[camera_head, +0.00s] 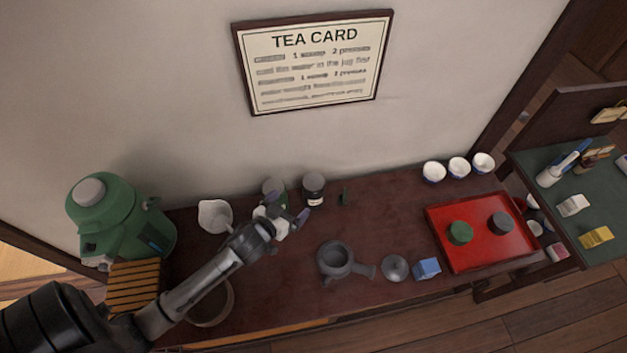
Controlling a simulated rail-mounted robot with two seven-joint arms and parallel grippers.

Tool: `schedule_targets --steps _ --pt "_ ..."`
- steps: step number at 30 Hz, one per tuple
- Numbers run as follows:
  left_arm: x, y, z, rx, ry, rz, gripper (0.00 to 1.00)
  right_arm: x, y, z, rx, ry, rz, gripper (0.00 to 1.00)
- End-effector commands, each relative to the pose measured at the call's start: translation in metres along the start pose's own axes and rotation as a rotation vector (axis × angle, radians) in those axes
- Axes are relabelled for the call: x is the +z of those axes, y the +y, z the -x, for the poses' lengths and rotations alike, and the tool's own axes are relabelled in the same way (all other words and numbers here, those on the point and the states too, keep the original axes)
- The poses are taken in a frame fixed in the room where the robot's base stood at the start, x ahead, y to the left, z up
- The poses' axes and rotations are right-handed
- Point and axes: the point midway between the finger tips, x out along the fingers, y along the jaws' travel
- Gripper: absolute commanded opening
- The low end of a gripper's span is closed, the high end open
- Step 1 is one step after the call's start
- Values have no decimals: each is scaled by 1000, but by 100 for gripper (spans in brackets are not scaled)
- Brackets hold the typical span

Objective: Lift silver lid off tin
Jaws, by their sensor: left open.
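Two tins stand side by side against the wall. The green tin (275,185) is partly hidden behind my left gripper. The dark tin (314,197) has a pale label and a greyish top, which looks like the silver lid (313,180), seated on it. My left gripper (288,207) is open and empty, with its fingers just in front of the two tins. I cannot tell whether a finger touches either tin. My right gripper is not in view.
A white jug (215,216) and green dispenser (120,222) stand left. A small dark green item (344,196) is right of the tins. A grey teapot (337,262), round grey lid (395,268) and blue box (427,269) lie in front. A red tray (487,256) and white cups (459,168) are right.

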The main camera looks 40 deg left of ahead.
Motion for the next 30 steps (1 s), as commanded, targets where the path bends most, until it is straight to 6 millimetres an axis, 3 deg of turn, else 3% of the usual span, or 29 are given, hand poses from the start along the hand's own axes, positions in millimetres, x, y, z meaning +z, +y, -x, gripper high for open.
schedule_targets --steps 2,26,30 --pt "0 0 3 0 0 0 100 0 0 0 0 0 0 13" --pt "0 0 4 0 0 0 100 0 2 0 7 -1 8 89" --pt "0 0 4 0 0 0 100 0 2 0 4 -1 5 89"
